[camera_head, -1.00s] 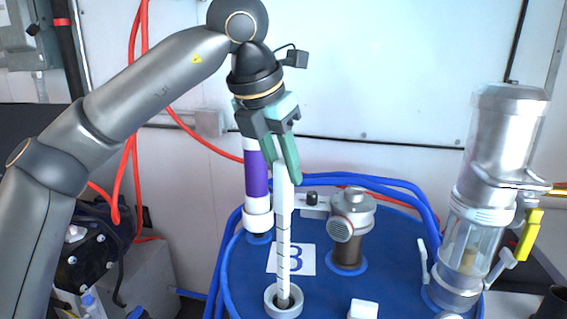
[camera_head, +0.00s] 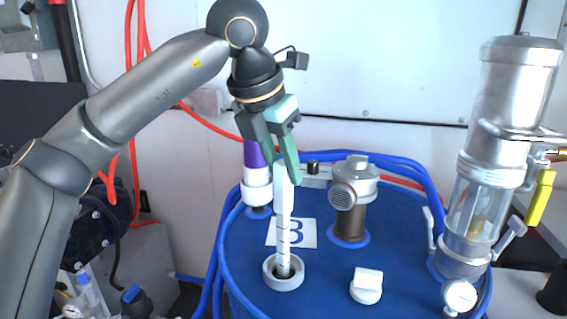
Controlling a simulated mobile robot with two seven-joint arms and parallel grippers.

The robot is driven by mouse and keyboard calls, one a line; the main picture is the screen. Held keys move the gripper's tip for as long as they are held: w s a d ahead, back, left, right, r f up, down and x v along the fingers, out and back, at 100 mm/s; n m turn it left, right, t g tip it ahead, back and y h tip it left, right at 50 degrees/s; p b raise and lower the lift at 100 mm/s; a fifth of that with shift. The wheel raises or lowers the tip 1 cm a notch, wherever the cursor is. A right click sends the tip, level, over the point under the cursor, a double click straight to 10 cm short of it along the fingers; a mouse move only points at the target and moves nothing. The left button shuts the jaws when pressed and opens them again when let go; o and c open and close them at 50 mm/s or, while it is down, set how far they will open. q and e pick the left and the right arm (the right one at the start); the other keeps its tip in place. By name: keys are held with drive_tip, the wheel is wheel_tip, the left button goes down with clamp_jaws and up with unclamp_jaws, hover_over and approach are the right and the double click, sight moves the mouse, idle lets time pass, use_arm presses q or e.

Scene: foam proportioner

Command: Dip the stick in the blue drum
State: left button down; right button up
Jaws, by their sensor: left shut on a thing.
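The blue drum (camera_head: 320,260) stands at the lower middle, with its top in view and a label marked "3" or "B", partly covered. A round grey-white opening (camera_head: 284,272) sits on its top near the front. The white stick (camera_head: 283,215) with dark marks hangs nearly upright, and its lower end is inside the ring of this opening. How deep it reaches is hidden. My left gripper (camera_head: 285,165) is shut on the stick's upper end, above the drum. My right gripper does not show.
A purple and white pipe fitting (camera_head: 257,180) stands just behind the stick. A grey valve with a brown base (camera_head: 350,205) and a white cap (camera_head: 366,284) are on the drum. A tall metal pump with a clear cylinder (camera_head: 492,150) stands at right. Blue hoses (camera_head: 400,165) loop around.

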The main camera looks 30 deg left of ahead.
sight(284, 202)
use_arm(q)
drive_tip(key=shift+f+b, duration=0.45)
drive_tip(key=shift+f, duration=0.35)
drive_tip(key=shift+f+b, duration=0.7)
drive_tip(key=shift+f, duration=0.15)
drive_tip(key=shift+f+b, duration=0.5)
drive_tip(key=shift+f, duration=0.1)
drive_tip(key=shift+f+b, duration=0.4)
drive_tip(key=shift+f, duration=0.5)
drive_tip(key=shift+f+b, duration=0.15)
drive_tip(key=shift+b, duration=0.25)
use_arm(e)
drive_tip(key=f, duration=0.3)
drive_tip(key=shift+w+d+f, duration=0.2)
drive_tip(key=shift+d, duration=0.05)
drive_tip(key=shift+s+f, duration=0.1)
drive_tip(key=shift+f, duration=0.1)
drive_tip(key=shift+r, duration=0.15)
